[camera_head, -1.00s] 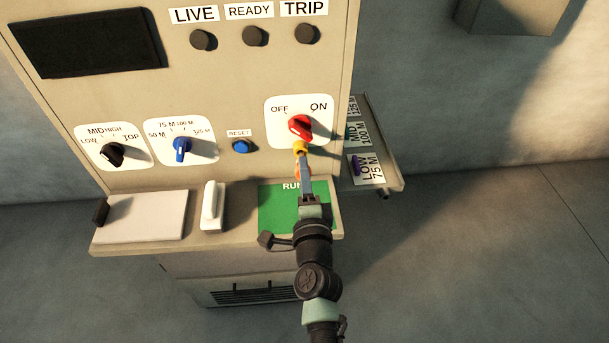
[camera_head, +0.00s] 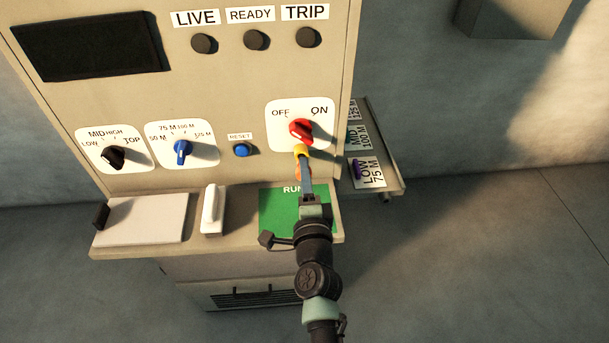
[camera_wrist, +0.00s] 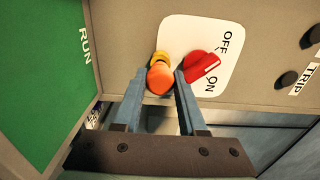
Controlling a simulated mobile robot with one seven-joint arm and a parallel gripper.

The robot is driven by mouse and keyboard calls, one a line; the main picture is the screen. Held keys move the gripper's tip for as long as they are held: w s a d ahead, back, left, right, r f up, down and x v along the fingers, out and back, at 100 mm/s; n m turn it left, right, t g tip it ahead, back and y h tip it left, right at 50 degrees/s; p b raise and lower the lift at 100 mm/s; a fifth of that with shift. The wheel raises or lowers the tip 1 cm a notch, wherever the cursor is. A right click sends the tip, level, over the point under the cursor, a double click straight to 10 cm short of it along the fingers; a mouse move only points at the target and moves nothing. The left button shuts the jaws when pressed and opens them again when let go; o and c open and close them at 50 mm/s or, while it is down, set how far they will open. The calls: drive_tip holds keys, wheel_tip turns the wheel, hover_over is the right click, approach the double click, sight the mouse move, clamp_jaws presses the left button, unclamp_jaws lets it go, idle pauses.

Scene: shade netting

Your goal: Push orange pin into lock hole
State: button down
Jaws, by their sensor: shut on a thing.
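The orange pin (camera_wrist: 159,78) is between the two fingers of my gripper (camera_wrist: 158,88), which is shut on it. In the wrist view its round end faces the camera. A yellow collar (camera_wrist: 160,59) sits just beyond the pin, beside the red OFF/ON knob (camera_wrist: 202,67). In the head view the yellow collar (camera_head: 301,151) is directly below the red knob (camera_head: 300,130), and my gripper (camera_head: 304,175) points up at it. The lock hole itself is hidden, and I cannot tell how deep the pin sits.
A green RUN pad (camera_head: 275,210) lies on the ledge under my gripper. A white handle (camera_head: 213,208) and a pale plate (camera_head: 147,218) are to the left. A labelled side shelf (camera_head: 380,150) stands right of the cabinet. A blue RESET button (camera_head: 242,150) is on the panel.

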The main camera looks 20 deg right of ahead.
drive_tip(key=shift+w, duration=0.15)
drive_tip(key=shift+w+d, duration=0.2)
drive_tip(key=shift+w, duration=0.35)
drive_tip(key=shift+c, duration=1.9)
unclamp_jaws()
drive_tip(key=b+v, duration=0.1)
drive_tip(key=v, duration=1.2)
drive_tip(key=shift+b, duration=0.35)
drive_tip(key=shift+r, duration=0.1)
